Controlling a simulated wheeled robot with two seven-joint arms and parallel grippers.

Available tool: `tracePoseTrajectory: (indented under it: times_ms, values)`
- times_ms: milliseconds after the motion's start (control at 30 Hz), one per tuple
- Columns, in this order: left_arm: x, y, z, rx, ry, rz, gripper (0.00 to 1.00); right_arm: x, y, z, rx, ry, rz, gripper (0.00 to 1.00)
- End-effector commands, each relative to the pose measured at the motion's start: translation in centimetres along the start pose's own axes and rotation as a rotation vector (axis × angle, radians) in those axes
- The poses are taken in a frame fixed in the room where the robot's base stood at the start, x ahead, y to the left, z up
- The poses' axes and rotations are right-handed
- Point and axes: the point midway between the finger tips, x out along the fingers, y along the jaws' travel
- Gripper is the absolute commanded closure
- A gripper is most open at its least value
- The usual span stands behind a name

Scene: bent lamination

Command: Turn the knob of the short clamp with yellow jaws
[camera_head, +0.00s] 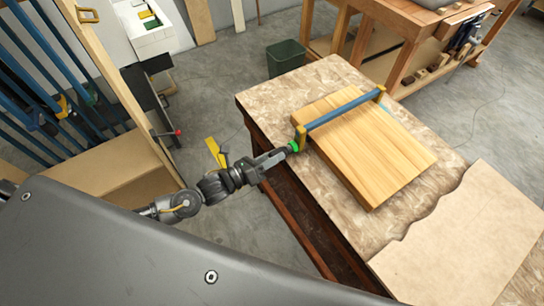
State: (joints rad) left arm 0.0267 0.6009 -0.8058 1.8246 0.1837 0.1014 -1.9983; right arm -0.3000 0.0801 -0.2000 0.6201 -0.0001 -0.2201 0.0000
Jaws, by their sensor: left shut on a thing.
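A clamp with a blue bar (343,109) and yellow jaws lies across a light wooden board (375,155) on the workbench. One yellow jaw (380,92) is at the board's far right edge, the other (300,134) at its left edge. A green knob (294,147) sits at the clamp's left end. My left gripper (288,149) reaches in from the left and is shut on the green knob, beyond the bench's left edge area. The fingers partly hide the knob. My right gripper is not in view.
The workbench top (275,100) is mottled, with a pale sheet (470,245) at the lower right. A rack of long blue clamps (50,90) stands at the left. A dark green bin (286,56) is behind the bench. Another wooden bench (400,45) stands at the back right.

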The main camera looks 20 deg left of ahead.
Motion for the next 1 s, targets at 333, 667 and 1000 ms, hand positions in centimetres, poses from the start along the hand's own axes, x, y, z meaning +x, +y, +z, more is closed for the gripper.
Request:
tracePoseTrajectory:
  times_ms: [333,667,1000]
  values:
    - [0.11,-0.11,0.2,0.307,-0.004,-0.001,0.89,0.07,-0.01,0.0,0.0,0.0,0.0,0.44]
    - [0.09,-0.16,0.17,0.499,-0.004,0.0,0.89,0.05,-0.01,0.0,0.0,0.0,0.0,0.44]
    - [0.1,-0.18,0.18,0.571,-0.004,0.0,0.89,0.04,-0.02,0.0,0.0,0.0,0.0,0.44]
